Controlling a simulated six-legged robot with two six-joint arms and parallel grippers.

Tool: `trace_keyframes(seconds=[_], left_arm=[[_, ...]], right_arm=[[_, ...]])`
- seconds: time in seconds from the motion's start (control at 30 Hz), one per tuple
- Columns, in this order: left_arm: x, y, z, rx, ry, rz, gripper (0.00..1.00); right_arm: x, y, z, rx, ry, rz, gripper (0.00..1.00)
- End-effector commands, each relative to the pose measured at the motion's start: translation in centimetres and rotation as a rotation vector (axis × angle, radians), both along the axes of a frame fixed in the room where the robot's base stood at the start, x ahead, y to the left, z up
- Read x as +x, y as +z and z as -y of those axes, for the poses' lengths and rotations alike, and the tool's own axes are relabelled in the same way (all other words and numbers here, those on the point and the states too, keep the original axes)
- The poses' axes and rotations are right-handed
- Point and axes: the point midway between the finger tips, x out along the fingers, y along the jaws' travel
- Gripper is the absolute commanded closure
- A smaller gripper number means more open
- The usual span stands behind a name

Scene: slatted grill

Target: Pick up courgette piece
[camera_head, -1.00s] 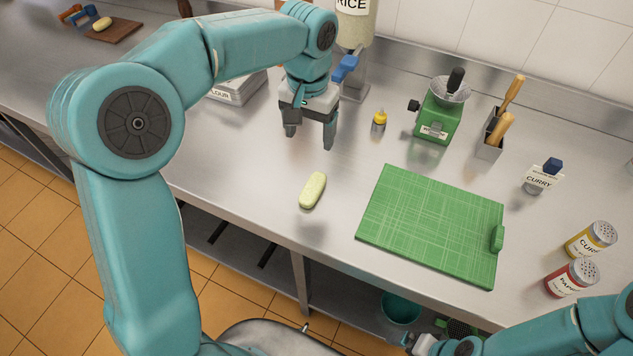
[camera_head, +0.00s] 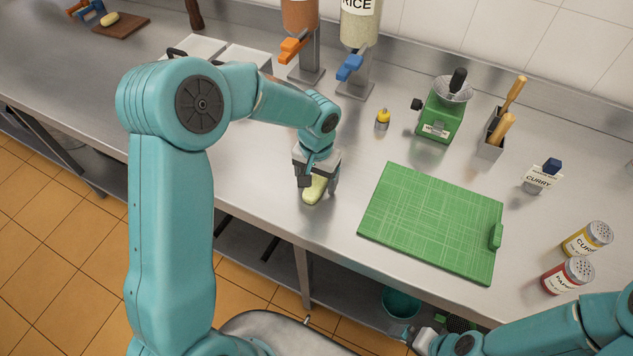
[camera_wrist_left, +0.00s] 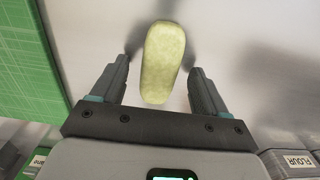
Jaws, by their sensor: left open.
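The courgette piece (camera_head: 313,190) is a pale green, rounded oblong lying on the steel counter, left of the green cutting board. My left gripper (camera_head: 318,186) is over it, pointing down, and hides part of it. In the left wrist view the courgette piece (camera_wrist_left: 162,62) lies between the two open fingers of the gripper (camera_wrist_left: 163,68), with a gap on each side. Whether the fingertips touch the counter cannot be told. My right gripper (camera_head: 418,342) is at the bottom edge, partly cut off, and its jaws are not clear.
The green cutting board (camera_head: 435,220) lies to the right. The counter's front edge is close to the courgette piece.

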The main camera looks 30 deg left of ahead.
Motion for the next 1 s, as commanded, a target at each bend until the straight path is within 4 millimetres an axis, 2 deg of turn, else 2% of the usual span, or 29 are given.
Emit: trace_keyframes(seconds=[0.2, 0.27, 0.3, 0.4, 0.77, 0.87, 1.0], left_arm=[[0.0, -0.1, 0.0, 0.000, 0.000, 0.001, 0.26], [0.0, -0.1, 0.0, 0.000, 0.000, 0.001, 0.45], [0.0, -0.1, 0.0, 0.000, 0.000, 0.001, 0.58], [0.0, -0.1, 0.0, 0.000, 0.000, 0.001, 0.86], [0.1, 0.4, 0.0, 0.000, 0.001, 0.003, 0.87], [0.1, 1.3, 0.0, 0.000, 0.002, 0.005, 0.87], [0.2, 4.0, 0.0, 0.000, 0.001, 0.008, 0.87]], right_arm=[[0.0, 0.0, 0.0, 0.000, 0.000, -0.001, 0.00], [0.0, 0.0, 0.0, 0.000, 0.000, 0.000, 0.00], [0.0, 0.0, 0.0, 0.000, 0.000, 0.000, 0.00], [0.0, 0.0, 0.0, 0.000, 0.000, 0.000, 0.00], [0.0, -0.1, 0.0, 0.000, 0.000, 0.000, 0.00], [0.0, -0.2, 0.0, 0.000, 0.000, 0.000, 0.00], [0.0, -0.6, 0.0, 0.000, 0.000, 0.000, 0.00]])
